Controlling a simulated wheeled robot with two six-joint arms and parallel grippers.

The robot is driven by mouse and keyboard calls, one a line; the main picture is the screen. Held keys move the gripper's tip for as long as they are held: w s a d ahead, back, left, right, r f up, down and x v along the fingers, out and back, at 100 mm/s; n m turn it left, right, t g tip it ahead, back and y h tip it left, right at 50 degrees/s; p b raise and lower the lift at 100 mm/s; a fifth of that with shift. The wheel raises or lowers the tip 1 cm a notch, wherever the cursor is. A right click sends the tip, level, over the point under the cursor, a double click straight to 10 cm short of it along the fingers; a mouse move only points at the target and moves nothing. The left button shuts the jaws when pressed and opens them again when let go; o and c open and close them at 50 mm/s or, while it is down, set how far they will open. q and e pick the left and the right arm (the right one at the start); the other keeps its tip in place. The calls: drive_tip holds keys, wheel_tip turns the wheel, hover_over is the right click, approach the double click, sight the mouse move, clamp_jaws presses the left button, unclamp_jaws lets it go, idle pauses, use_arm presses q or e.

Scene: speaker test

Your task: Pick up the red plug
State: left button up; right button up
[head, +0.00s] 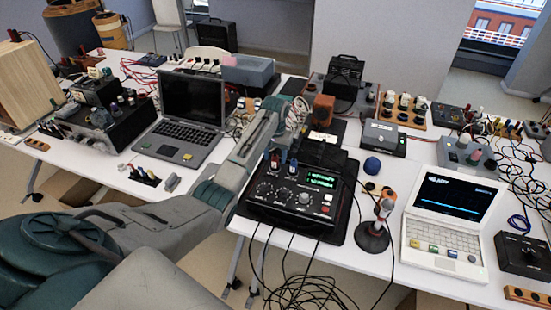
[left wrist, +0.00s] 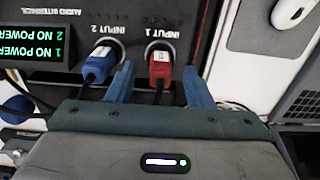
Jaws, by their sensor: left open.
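The red plug (left wrist: 160,68) sits in the socket marked INPUT 1 on the black audio interface (head: 288,205). In the left wrist view the lettering of the audio interface (left wrist: 190,15) is upside down. My left gripper (left wrist: 159,86) is open, with one blue finger on each side of the red plug. I see no clear contact, and the exact depth is hard to judge. A blue plug (left wrist: 98,65) sits in INPUT 2, just outside the left-hand finger. In the head view my left arm reaches over the table to the interface. My right gripper is not in view.
A grey laptop (head: 183,130) stands left of my arm. A white laptop (head: 445,225), a soldering-iron-like stand (head: 375,232) and a blue ball (head: 372,165) are to the right. Black cables (head: 305,290) hang in front of the table. The table is crowded.

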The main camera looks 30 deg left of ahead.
use_arm(q)
drive_tip(key=shift+f, duration=0.8)
clamp_jaws()
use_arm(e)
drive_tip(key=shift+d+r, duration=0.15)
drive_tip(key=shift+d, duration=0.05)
use_arm(q)
drive_tip(key=shift+r, duration=0.1)
